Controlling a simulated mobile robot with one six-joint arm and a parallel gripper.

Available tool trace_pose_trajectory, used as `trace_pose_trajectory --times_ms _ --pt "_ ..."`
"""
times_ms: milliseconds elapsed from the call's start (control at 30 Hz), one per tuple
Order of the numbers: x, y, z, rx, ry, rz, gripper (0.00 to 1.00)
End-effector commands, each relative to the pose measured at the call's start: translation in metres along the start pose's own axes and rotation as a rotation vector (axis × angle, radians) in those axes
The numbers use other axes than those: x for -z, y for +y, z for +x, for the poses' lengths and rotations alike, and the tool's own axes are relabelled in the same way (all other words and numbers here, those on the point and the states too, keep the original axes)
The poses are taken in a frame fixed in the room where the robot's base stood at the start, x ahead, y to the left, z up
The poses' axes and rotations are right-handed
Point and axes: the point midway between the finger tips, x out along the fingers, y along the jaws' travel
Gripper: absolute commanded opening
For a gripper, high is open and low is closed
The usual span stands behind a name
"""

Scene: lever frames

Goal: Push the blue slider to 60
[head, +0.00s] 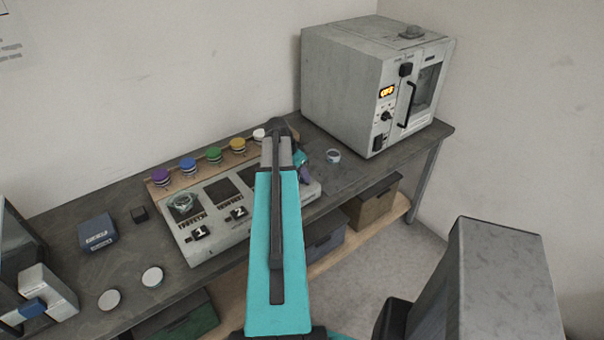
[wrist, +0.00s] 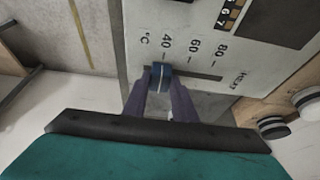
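The blue slider (wrist: 161,75) shows in the wrist view on a dark horizontal slot (wrist: 205,76) in a pale panel. Its white line stands close to the 40 mark, left of the 60 mark (wrist: 194,47) and the 80 mark (wrist: 221,49). My gripper (wrist: 161,82) has one purple finger on each side of the slider. The fingertips look closed against it, with a narrow gap between the fingers behind. In the head view my gripper (head: 303,166) is at the right end of the panel (head: 215,240), and my arm hides the slider.
In the wrist view, round knobs (wrist: 272,127) lie at lower right of the slot. In the head view, a grey oven (head: 340,85) stands at the back right of the bench. Several coloured buttons (head: 188,165) line the panel's back. A small round jar (head: 333,156) stands right of the gripper.

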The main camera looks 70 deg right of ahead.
Motion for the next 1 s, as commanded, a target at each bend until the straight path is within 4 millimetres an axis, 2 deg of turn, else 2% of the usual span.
trace_pose_trajectory --times_ms 33,133,367,733,1000 --pt "0.000 0.000 0.000 -0.001 0.000 0.000 0.15" --pt "0.000 0.000 0.000 -0.001 0.000 0.000 0.00" --pt "0.000 -0.002 0.000 -0.001 0.000 -0.001 0.00" --pt "0.000 -0.035 0.001 0.001 0.000 -0.001 0.00" --pt "-0.001 -0.041 -0.001 0.001 0.000 0.000 0.00"
